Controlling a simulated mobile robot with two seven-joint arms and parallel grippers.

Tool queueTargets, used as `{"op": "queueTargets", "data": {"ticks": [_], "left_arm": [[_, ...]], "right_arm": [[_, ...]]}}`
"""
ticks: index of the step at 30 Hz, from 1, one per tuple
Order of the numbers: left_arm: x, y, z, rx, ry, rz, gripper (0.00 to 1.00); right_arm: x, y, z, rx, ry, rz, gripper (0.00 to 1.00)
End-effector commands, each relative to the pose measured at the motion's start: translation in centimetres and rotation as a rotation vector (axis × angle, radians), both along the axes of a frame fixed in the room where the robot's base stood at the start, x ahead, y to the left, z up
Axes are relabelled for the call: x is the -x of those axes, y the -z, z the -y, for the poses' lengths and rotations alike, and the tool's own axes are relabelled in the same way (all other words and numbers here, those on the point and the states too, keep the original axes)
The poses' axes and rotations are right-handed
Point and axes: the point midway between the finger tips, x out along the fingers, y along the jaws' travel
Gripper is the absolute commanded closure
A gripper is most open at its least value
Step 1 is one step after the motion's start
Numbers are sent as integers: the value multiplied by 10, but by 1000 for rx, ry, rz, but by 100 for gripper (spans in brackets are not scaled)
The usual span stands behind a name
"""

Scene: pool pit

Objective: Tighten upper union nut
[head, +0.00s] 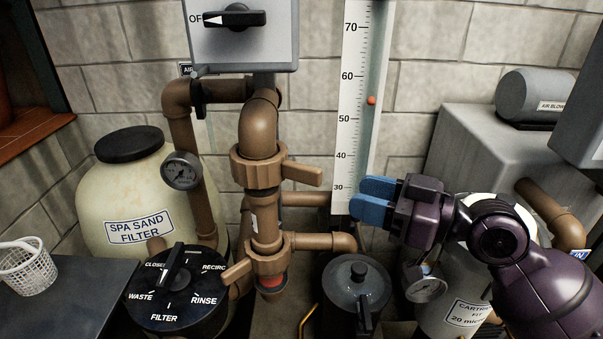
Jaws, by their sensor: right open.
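The upper union nut (256,168) is a brown ribbed collar on the vertical pipe in the middle of the head view, with a flat wing handle (303,174) pointing right. The lower union nut (268,262) sits below it on the same pipe, its wing pointing down and left, with a red band under it. My right gripper (367,199) has blue fingers pointing left. It is open and empty, to the right of and slightly below the upper nut's wing tip, apart from it in the picture. My left gripper is not in view.
A white scale board (351,100) stands behind my right gripper. A grey switch box (243,38) hangs above the pipe. The black valve dial (176,289) and spa sand filter (130,200) are left. A lidded pump pot (357,285) is below. A grey blower (538,95) sits at right.

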Motion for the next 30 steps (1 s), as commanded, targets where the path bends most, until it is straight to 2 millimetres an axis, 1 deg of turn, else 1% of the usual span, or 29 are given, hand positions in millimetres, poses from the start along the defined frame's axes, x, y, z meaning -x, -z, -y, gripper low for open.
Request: {"op": "queueTargets", "data": {"ticks": [3, 8, 21, 25, 30], "left_arm": [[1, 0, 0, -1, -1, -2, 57], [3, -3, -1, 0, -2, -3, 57], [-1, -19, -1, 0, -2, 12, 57], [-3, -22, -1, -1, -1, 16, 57], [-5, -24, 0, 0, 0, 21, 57]], "right_arm": [[-2, -7, -4, -15, -12, 9, 58], [-8, -9, -16, -19, -13, 10, 58], [-36, -9, -77, -17, -14, 9, 58], [-42, -8, -89, -16, -12, 8, 58], [-46, -7, -98, -15, -12, 9, 58]]}}
